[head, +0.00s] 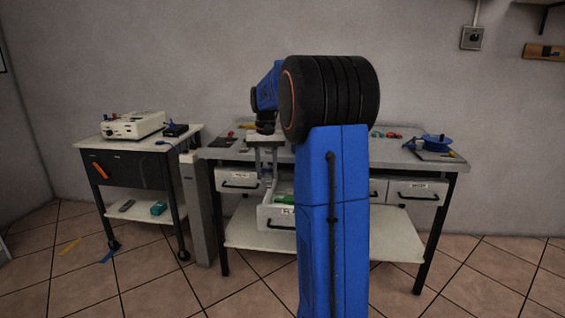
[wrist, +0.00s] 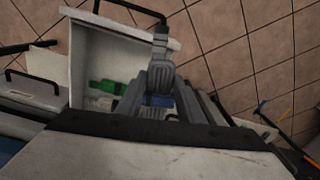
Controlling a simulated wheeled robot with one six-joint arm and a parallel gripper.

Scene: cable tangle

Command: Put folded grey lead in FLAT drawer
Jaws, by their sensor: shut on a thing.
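My gripper (head: 266,172) points down over the open drawer (head: 272,223) in the middle of the workbench front. Its label is too small to read surely. In the wrist view the gripper (wrist: 160,78) is shut on what looks like the folded grey lead (wrist: 133,97). Grey strands show on both sides of the fingers, with a small blue patch between them. The fingers hide most of the lead. The white drawer (wrist: 86,65) shows beyond the fingers, pulled out, with a green thing (wrist: 105,87) inside. The lead appears above the drawer's edge; I cannot tell how high.
Shut drawers flank the open one, including a labelled right drawer (head: 415,190). A cart (head: 125,170) with a white instrument (head: 133,124) stands at left. My blue arm hides the bench's middle.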

